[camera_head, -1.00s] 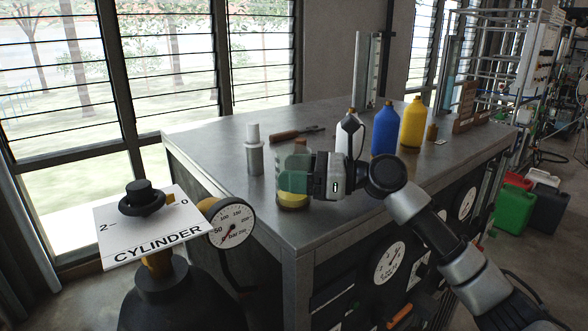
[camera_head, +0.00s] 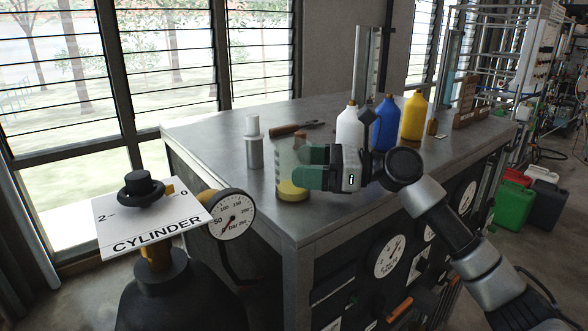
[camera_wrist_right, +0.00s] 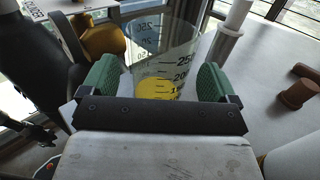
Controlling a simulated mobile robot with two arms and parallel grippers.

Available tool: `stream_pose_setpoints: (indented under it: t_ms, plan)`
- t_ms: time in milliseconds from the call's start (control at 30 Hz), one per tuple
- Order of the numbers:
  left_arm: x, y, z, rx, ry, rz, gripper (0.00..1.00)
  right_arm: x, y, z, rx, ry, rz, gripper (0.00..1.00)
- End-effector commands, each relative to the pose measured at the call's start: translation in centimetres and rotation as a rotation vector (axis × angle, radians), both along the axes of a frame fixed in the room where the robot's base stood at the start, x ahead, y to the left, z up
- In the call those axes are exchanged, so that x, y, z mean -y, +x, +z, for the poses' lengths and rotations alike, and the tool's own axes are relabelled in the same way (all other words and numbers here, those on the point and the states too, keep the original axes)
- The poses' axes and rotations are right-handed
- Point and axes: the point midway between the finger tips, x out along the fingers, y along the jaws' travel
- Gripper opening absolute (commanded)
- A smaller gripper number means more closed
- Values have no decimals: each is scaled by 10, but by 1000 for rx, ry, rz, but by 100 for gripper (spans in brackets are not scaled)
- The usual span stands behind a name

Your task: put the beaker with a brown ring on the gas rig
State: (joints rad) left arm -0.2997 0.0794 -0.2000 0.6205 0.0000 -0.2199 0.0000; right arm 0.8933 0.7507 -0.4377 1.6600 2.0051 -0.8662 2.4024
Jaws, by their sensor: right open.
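A clear graduated beaker (camera_head: 286,182) with yellow at its bottom stands upright on the steel top (camera_head: 350,224) of a cabinet with gauges on its front, which I take for the gas rig. I cannot make out a brown ring on the beaker. My right gripper (camera_head: 306,166), with green finger pads, is open just right of the beaker. In the right wrist view the beaker (camera_wrist_right: 165,55) shows between and beyond the two open fingers (camera_wrist_right: 157,82), with a yellow disc low inside.
A gas cylinder with a labelled plate (camera_head: 150,222) and gauge stands at the front left.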

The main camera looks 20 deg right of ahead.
Motion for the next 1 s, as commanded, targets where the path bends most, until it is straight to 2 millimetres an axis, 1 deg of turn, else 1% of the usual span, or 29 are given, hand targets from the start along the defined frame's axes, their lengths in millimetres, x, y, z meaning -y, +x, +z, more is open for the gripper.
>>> stream_pose_setpoints:
  t_ms: [33,200,400,500,600,1000]
  plan:
    - [0,0,-9,0,0,0,43,12,-4,-5,0,-2,-5,90]
    - [0,0,-22,0,0,0,43,46,-20,-5,-1,-2,-5,90]
    - [0,0,-31,-1,0,0,43,74,-34,-3,-1,-2,-3,90]
    - [0,0,-32,-1,0,0,43,81,-38,-2,0,-1,-1,90]
    - [0,0,-33,-1,0,0,43,84,-39,-1,0,-1,0,90]
    - [0,-1,-32,-2,0,0,43,85,-39,0,0,-1,0,90]
